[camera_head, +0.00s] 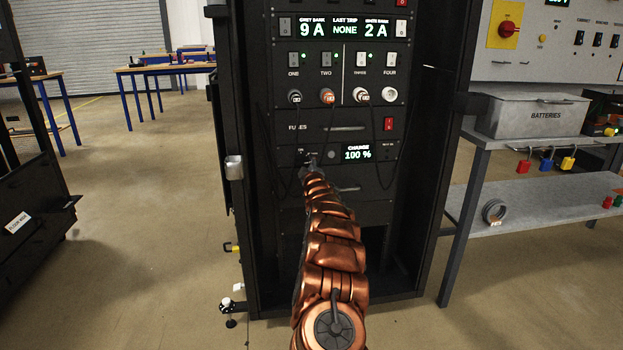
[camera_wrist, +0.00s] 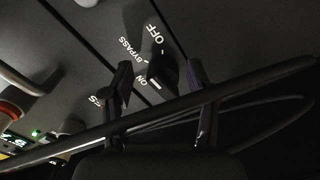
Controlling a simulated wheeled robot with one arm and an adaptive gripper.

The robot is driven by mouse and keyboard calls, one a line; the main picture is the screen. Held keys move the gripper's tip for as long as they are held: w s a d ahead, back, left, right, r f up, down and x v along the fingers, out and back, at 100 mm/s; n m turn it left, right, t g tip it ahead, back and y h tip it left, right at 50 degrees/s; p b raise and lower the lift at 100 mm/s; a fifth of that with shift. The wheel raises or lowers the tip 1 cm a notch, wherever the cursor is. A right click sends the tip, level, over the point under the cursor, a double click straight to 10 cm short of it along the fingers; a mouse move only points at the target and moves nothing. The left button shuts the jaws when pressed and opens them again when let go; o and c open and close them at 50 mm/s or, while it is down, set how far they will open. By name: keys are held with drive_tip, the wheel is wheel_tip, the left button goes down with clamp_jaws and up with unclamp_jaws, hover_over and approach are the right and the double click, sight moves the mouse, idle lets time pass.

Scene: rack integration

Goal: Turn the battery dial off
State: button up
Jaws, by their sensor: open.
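The battery dial (camera_wrist: 162,71) is a small black knob on the dark panel in the wrist view. White labels OFF, BYPASS and ON are printed around it; I cannot tell for sure which one it points at. My gripper (camera_wrist: 160,66) is open, with one finger on each side of the dial and gaps visible between. In the head view my gripper (camera_head: 312,167) is at the rack panel, just left of the green CHARGE 100 % display (camera_head: 358,154). It largely hides the dial there.
A black cable (camera_wrist: 240,85) runs across the wrist view in front of my fingers. In the head view, cables hang from plugs in the socket row (camera_head: 327,96) above. A workbench with a grey BATTERIES box (camera_head: 528,115) stands right of the rack.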

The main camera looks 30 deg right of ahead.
drive_tip(key=v, duration=1)
drive_tip(key=shift+a, duration=0.2)
idle(0.3)
drive_tip(key=shift+f, duration=0.15)
